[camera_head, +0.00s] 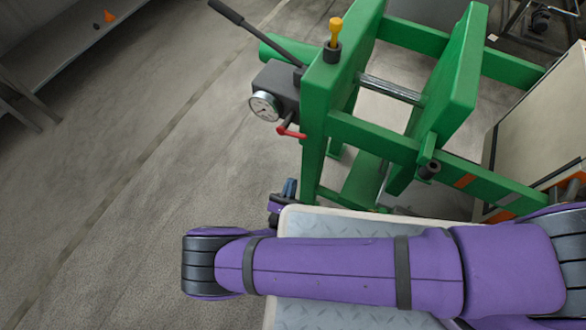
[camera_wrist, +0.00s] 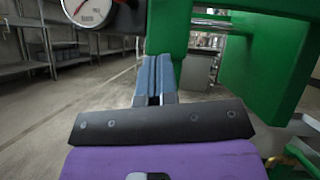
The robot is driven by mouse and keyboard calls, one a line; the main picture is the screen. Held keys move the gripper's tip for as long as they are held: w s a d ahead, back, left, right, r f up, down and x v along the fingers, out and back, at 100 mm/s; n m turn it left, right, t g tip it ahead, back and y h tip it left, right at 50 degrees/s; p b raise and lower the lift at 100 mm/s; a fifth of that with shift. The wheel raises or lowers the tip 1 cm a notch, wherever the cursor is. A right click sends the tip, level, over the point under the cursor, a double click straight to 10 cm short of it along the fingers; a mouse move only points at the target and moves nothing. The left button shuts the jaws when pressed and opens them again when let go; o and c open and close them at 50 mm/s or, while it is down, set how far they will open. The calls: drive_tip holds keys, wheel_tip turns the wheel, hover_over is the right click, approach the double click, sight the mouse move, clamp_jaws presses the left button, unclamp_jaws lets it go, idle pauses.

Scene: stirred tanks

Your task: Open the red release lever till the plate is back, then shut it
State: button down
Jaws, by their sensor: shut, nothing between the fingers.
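The red release lever (camera_head: 290,131) sticks out of the dark pump block (camera_head: 277,84) on the left end of the green press, beside the round gauge (camera_head: 264,106). The green plate (camera_head: 459,75) stands to the right, with a bare steel rod (camera_head: 391,88) between it and the press's left end. My gripper (camera_head: 290,187) is below the red lever, apart from it in the picture. In the wrist view its blue fingers (camera_wrist: 156,72) are together and empty, below the gauge (camera_wrist: 88,10). The red lever does not show there.
A black pump handle (camera_head: 253,33) rises to the upper left, and a yellow-topped fitting (camera_head: 335,34) stands on the frame. The green frame's leg (camera_head: 313,165) is close right of my gripper. The floor to the left is clear up to the shelving (camera_head: 75,40).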

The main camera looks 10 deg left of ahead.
sight(295, 134)
drive_tip(key=w+r, duration=0.8)
drive_tip(key=shift+w+d+r, duration=0.15)
drive_tip(key=shift+d+r, duration=0.15)
drive_tip(key=shift+d, duration=0.1)
